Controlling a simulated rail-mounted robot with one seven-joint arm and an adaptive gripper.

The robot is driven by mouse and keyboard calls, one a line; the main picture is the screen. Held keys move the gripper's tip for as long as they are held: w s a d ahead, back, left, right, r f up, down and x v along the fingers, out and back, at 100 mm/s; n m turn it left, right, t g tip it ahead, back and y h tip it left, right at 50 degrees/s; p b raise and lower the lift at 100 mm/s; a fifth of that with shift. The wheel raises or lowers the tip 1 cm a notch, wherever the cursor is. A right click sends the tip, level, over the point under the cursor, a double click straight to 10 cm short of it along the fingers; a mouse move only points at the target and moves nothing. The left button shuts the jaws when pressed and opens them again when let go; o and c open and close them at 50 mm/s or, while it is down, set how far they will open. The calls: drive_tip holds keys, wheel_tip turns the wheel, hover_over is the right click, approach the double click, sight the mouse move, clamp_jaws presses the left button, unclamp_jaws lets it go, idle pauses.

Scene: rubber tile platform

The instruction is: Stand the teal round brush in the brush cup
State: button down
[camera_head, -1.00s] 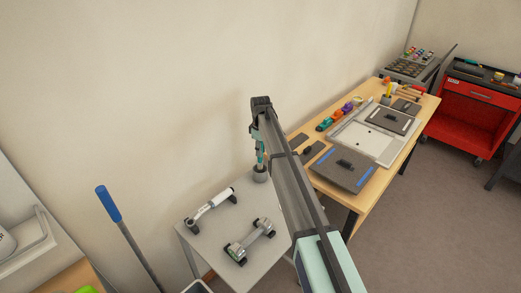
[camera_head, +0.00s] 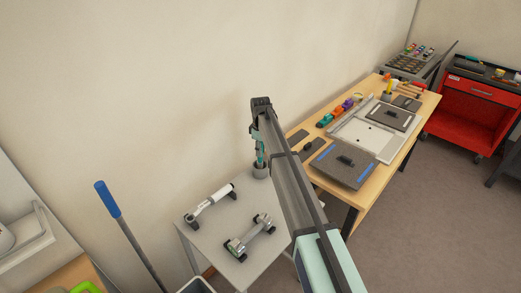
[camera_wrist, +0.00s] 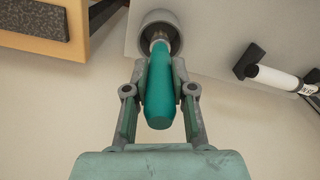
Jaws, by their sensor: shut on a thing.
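The teal round brush (camera_wrist: 160,86) is between the fingers of my gripper (camera_wrist: 160,82) in the wrist view. My gripper is shut on its teal handle. The brush's metal collar end points into the grey brush cup (camera_wrist: 170,23); its tip is hidden inside the cup's mouth. In the head view the brush cup (camera_head: 260,172) stands at the back corner of the small grey table, close to the wall. The brush (camera_head: 260,150) shows just above it, partly covered by my arm. I cannot tell whether the brush touches the cup's bottom.
The grey table (camera_head: 205,250) also holds a white-handled tool on a stand (camera_head: 210,200) and a dumbbell-like object (camera_head: 250,238). A wooden workbench (camera_head: 375,185) with boards and tools stands to the right. The wall (camera_head: 150,120) is close behind the cup.

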sight(261, 162)
drive_tip(key=shift+f+b, duration=0.7)
drive_tip(key=shift+f, duration=1.15)
drive_tip(key=c, duration=0.9)
unclamp_jaws()
drive_tip(key=shift+r, duration=0.1)
wheel_tip(261, 162, up, 12)
drive_tip(key=shift+f, duration=0.1)
